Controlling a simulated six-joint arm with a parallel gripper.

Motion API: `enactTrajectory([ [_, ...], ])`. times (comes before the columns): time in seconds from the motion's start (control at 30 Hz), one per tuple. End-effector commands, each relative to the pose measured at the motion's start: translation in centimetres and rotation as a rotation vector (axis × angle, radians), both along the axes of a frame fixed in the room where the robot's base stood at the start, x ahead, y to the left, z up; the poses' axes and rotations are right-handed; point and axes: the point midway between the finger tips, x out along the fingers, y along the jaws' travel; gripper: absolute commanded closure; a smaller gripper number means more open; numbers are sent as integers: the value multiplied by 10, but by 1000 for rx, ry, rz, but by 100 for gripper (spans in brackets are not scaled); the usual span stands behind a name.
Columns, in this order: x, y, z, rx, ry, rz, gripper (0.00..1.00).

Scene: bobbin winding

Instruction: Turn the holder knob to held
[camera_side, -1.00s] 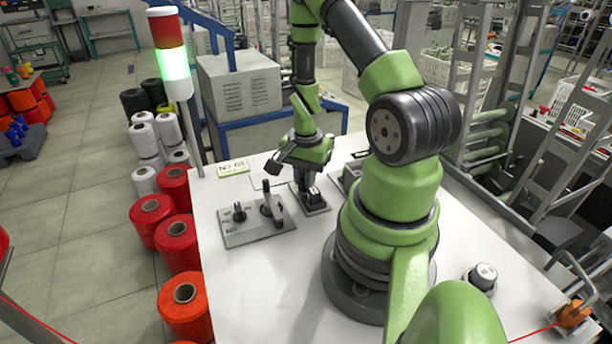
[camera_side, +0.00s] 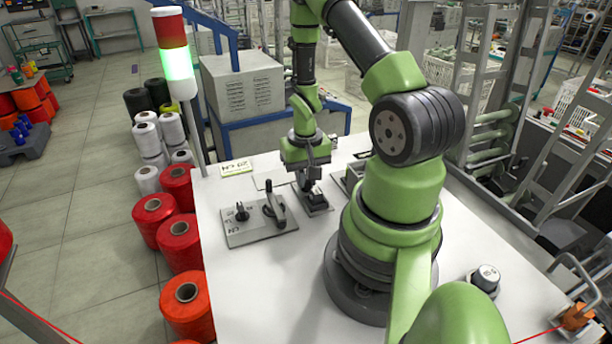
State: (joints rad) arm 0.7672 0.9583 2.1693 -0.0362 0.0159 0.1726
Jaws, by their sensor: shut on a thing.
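My gripper (camera_side: 312,188) points straight down, with its jaws shut on a small dark knob (camera_side: 316,199). The knob sits on a small grey base plate (camera_side: 322,209) on the white table, right of the larger grey panel. The jaws hide much of the knob, so I cannot read its setting or any marking. The larger grey panel (camera_side: 250,236) carries a small dark knob (camera_side: 241,212) and a dark upright lever (camera_side: 276,206); my gripper is apart from both.
A small white label card (camera_side: 236,168) stands at the table's back left edge. A signal tower (camera_side: 177,65) shows lit green beside the table. A grey tray-like part (camera_side: 352,178) lies right of my gripper. The white table's (camera_side: 265,285) front left is clear.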

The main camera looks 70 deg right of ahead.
Motion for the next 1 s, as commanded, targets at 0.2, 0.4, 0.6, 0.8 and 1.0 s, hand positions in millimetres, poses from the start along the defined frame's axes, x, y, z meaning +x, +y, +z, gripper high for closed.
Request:
enactTrajectory([
  [0.2,0,1,0,0,0,47,100],
  [0.4,0,1,0,1,1,58,100],
  [0.6,0,1,0,1,1,59,100],
  [0.8,0,1,0,1,1,57,62],
  [1.0,0,0,0,0,0,55,62],
])
